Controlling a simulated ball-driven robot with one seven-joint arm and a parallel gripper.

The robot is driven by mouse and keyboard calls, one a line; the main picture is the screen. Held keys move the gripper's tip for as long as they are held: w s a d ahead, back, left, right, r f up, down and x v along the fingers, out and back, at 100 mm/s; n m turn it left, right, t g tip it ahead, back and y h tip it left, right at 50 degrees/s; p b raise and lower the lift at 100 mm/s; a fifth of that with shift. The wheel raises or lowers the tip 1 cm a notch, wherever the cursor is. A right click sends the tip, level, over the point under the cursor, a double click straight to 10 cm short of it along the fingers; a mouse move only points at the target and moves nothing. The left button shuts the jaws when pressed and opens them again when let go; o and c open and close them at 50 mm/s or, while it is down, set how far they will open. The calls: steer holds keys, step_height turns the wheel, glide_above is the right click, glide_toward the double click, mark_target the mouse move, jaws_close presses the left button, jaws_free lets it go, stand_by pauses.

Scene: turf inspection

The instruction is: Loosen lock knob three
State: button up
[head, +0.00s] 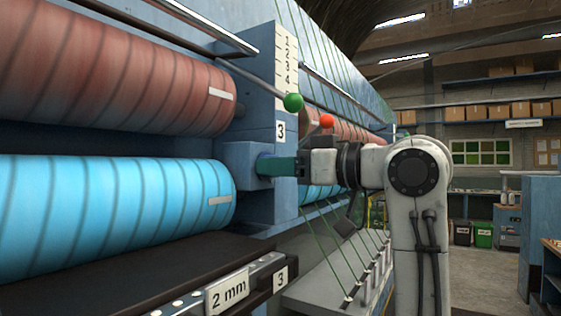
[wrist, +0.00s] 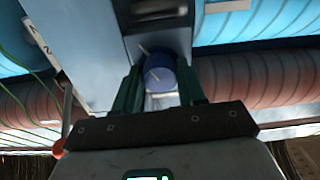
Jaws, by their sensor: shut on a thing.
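The lock knob (wrist: 160,78) is a round dark-blue knob with a pale mark on its face, in the middle of the wrist view. My gripper (wrist: 159,84) has its dark green fingers on either side of the knob and is shut on it. In the head view my gripper (head: 277,166) reaches the blue housing (head: 255,164) on the machine's upright, beside the end of the light-blue roller. The fingers hide the knob there. A plate with the number 3 (head: 280,131) sits on the upright above the gripper.
A green ball-ended lever (head: 292,102) and an orange-red ball (head: 326,121) stick out just above my gripper. A brown roller (head: 110,80) lies above the light-blue roller (head: 110,210). A "2 mm" sign (head: 227,293) is on the front rail. The floor at right is partly open.

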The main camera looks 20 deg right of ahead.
steer(key=shift+r, duration=0.25)
steer(key=o, duration=1.1)
steer(key=shift+f, duration=0.2)
steer(key=shift+d, duration=0.1)
steer(key=b+v, duration=0.4)
steer(key=v, duration=0.6)
steer(key=shift+s+d, duration=0.2)
steer(key=shift+s, duration=0.15)
